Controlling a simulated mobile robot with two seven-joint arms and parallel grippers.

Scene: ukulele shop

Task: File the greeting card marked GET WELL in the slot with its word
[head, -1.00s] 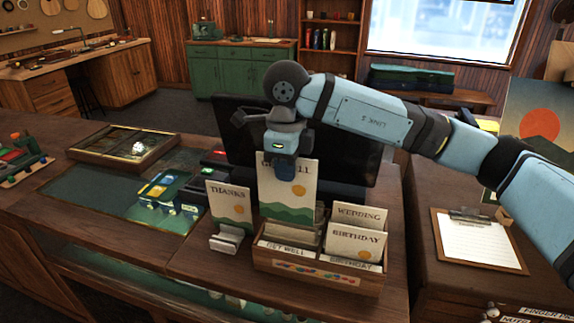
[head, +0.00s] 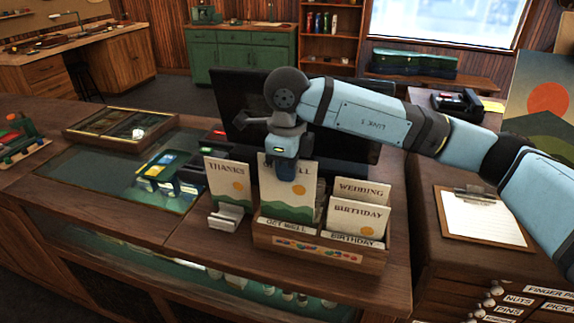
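The GET WELL card (head: 272,192), cream with green hills and an orange sun, stands upright at the front left slot of the wooden card box (head: 287,241). Its lower edge is hidden behind the slot's GET WELL label (head: 286,226). My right gripper (head: 287,174) is at the card's top edge, with a dark finger across its front covering the middle of the words. It appears shut on the card; the rear finger is hidden. My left gripper is not in view.
A THANKS card (head: 228,183) leans in a small holder (head: 226,217) just left of the box. WEDDING (head: 362,190) and BIRTHDAY (head: 357,216) cards fill the right side. A dark monitor (head: 236,128) stands close behind. A clipboard (head: 484,217) lies on the right.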

